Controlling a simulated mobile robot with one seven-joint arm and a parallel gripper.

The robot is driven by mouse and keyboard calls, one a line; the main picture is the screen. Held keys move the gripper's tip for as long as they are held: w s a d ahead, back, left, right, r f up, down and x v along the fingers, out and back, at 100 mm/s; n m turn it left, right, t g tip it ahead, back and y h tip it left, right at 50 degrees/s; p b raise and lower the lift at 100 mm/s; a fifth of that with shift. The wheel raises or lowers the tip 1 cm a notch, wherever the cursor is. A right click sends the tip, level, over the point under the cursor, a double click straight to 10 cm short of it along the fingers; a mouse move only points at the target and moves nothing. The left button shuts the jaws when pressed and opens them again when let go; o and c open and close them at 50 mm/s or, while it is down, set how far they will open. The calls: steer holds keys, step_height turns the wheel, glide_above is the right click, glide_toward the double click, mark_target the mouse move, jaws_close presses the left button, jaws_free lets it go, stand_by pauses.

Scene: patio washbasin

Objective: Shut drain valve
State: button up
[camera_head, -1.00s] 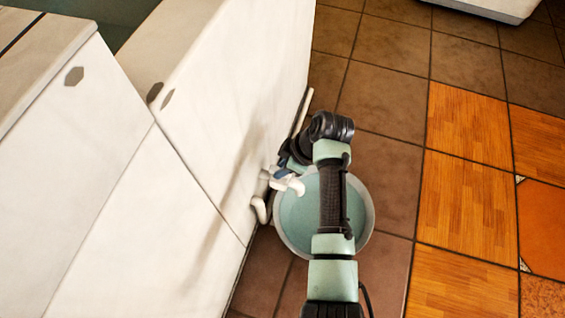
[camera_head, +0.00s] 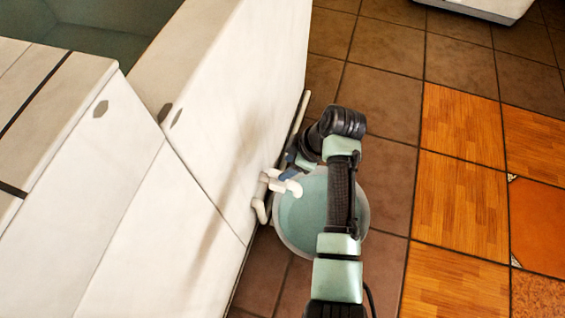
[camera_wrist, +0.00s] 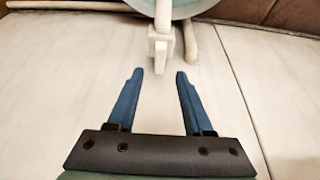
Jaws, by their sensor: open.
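The drain valve is white pipework (camera_head: 284,184) low on the side of the white basin block, with a spout over a pale green round bucket (camera_head: 296,226). In the wrist view the valve (camera_wrist: 161,46) shows at top centre, just beyond my fingertips, with the bucket (camera_wrist: 188,8) behind it. My gripper (camera_wrist: 158,72) is open, its two blue fingers spread and nothing between them. In the head view my gripper (camera_head: 290,160) is beside the valve, partly hidden by my wrist. I cannot tell the valve handle's position clearly.
The white basin wall (camera_head: 215,110) stands close on the left of my arm. A thin pipe (camera_head: 299,112) runs along its foot. Brown floor tiles (camera_head: 385,100) and orange wood-pattern tiles (camera_head: 458,200) lie clear on the right. A white object (camera_head: 480,8) stands at the top right.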

steer(key=p+v, duration=0.3)
steer(key=v, duration=0.4)
steer(key=shift+d+r, duration=0.2)
steer(key=shift+r, duration=0.15)
steer(key=shift+s, duration=0.1)
